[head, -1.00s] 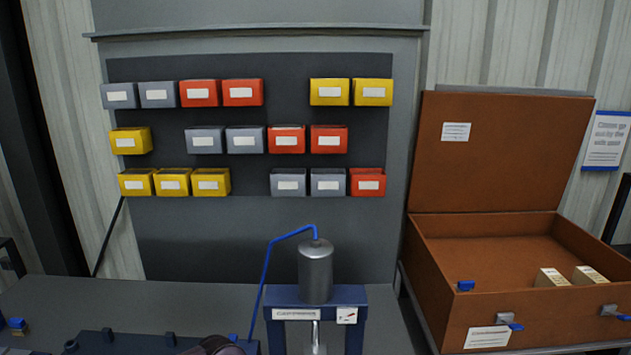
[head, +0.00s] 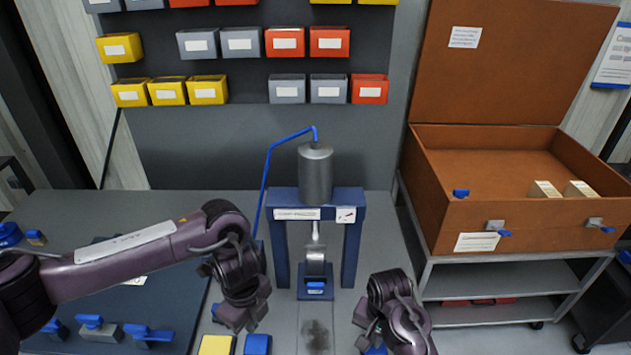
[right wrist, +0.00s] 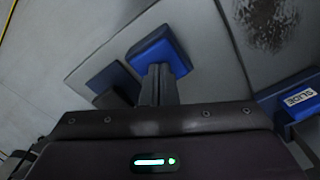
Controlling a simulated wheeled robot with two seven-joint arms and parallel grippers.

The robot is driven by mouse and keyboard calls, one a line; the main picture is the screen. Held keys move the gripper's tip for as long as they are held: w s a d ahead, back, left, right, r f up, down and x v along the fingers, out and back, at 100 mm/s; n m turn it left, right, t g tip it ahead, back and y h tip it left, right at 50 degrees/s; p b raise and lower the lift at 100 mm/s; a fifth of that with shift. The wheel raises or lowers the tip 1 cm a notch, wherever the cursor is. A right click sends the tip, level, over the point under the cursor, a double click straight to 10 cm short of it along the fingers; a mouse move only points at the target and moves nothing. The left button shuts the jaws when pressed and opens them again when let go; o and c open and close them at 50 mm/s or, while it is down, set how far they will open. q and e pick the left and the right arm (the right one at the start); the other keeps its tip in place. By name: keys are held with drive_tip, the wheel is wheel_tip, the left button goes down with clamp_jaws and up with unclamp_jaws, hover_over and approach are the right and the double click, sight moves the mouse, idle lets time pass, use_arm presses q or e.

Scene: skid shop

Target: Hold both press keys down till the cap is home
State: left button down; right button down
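The press (head: 352,240) has a blue frame, a grey cylinder (head: 316,175) and a silver ram. A blue labelled slide piece (head: 316,289) sits at its foot; its SLIDE label shows in the right wrist view (right wrist: 300,98). One blue key (head: 257,345) is at the bottom edge. Another blue key (head: 376,350) is mostly hidden below my right gripper (head: 375,338). In the right wrist view, that key (right wrist: 160,45) lies at my shut fingertips; contact is unclear. My left gripper (head: 235,322) hangs above the first key, its fingers unclear. I cannot make out the cap.
A yellow block (head: 216,345) is beside the left blue key. A dark blue plate with blue-handled clamps (head: 97,326) lies at left. An open brown case (head: 440,225) stands on a cart at right. A dark stain (head: 316,335) marks the bench before the press.

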use_arm(q)
drive_tip(key=shift+r, duration=0.35)
use_arm(e)
wheel_tip(320, 180, up, 8)
idle(0.9)
idle(1.3)
